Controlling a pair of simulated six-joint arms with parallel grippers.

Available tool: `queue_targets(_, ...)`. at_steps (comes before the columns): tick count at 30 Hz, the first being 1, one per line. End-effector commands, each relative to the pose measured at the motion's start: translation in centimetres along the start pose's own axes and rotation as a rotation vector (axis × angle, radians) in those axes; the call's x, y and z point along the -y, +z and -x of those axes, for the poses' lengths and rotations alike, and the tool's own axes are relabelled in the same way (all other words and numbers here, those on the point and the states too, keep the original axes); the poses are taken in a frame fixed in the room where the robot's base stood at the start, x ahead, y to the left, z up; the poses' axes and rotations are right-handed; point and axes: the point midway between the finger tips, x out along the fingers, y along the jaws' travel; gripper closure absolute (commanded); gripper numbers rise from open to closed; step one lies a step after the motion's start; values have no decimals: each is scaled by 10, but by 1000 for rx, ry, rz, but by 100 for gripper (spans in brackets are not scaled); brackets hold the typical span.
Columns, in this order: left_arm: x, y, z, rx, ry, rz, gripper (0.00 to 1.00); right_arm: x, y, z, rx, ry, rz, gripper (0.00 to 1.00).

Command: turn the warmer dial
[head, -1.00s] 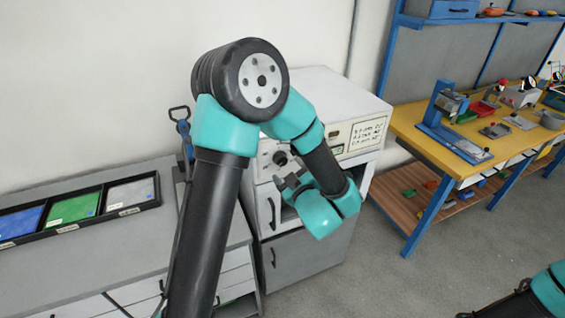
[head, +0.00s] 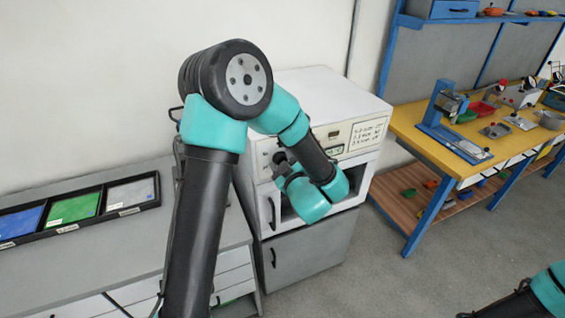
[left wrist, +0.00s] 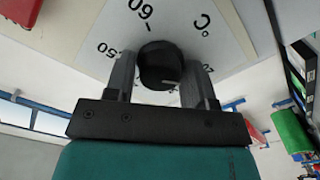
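The warmer (head: 310,95) is a white cabinet with a label panel and a dark opening in its front. Its dial (left wrist: 160,65) is a round black knob on a white plate marked 50, 60 and °C, in the left wrist view. My left gripper (left wrist: 161,84) has one finger on each side of the dial. I cannot tell whether both fingers press on it. In the head view my left gripper (head: 282,162) is at the warmer's upper front and covers the dial. My right gripper is out of view; only part of that arm shows at lower right.
A grey bench with a black tray (head: 140,208) of blue, green and grey compartments stands at left. A yellow workbench (head: 425,135) with tools is at right. A grey cabinet (head: 305,252) is below the warmer. The floor between is clear.

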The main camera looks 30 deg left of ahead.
Motion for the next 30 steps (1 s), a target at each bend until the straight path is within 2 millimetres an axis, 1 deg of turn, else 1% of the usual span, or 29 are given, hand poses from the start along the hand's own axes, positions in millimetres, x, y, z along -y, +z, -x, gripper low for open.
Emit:
queue_targets(1,0,0,0,0,0,0,57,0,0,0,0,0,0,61)
queue_targets(6,0,0,0,0,0,0,73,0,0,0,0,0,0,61)
queue_targets(13,0,0,0,0,0,-11,74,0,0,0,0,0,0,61)
queue_targets(19,0,0,0,0,0,-61,74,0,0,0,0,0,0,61)
queue_targets(26,0,0,0,0,0,-190,74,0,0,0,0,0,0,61)
queue_targets(30,0,0,0,0,0,-303,74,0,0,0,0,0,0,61)
